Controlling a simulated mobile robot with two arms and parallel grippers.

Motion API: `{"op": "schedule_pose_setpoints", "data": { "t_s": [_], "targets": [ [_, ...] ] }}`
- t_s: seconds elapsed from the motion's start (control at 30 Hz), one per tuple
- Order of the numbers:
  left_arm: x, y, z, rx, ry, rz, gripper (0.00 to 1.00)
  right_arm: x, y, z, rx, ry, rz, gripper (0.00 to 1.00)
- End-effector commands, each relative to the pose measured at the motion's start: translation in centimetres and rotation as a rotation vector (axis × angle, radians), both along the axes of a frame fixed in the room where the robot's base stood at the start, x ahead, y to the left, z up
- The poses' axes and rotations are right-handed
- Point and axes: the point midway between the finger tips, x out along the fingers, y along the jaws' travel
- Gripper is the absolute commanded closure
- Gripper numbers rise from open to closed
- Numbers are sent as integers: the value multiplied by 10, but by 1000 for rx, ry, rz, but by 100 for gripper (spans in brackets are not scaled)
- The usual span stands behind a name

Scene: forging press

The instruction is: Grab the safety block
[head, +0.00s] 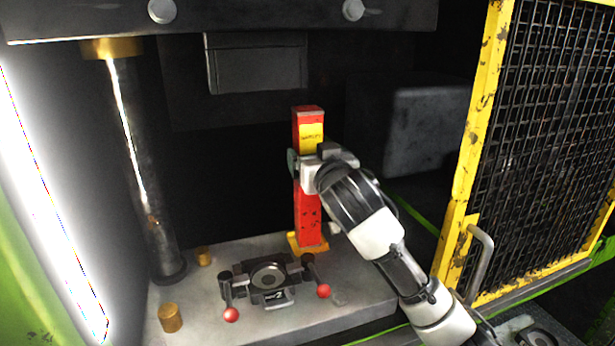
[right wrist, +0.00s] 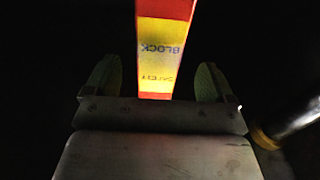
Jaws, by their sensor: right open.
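The safety block (head: 308,213) is a tall red post with a yellow label near its top. It stands upright on a yellow foot at the back of the grey press bed. My right gripper (head: 303,165) is at its upper part, just below the label. In the right wrist view the block (right wrist: 163,50) rises between the two fingers of my right gripper (right wrist: 160,82). The fingers are open, with a dark gap on each side of the block. My left gripper is not in view.
A die fixture (head: 268,275) with two red-knobbed handles sits on the press bed (head: 215,305) in front of the block. A steel column (head: 140,170) stands at left. The yellow mesh door (head: 470,150) stands at right, near my arm. The upper ram (head: 255,65) hangs overhead.

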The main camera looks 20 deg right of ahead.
Motion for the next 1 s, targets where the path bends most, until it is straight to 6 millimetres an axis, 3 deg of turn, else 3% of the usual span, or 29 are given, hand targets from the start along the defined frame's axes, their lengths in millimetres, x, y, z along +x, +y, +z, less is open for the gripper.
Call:
{"op": "schedule_pose_setpoints", "data": {
  "t_s": [0.17,0.37,0.57,0.83,1.0],
  "targets": [
    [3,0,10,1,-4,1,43,10,0,2,-2,3,-1,15],
    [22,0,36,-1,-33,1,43,36,-1,5,-2,4,-1,15],
    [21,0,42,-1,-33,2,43,54,-1,1,0,3,-1,15],
    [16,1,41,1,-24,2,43,55,-1,0,0,1,0,15],
    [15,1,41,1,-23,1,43,55,-1,0,0,1,0,41]
  ]
}}
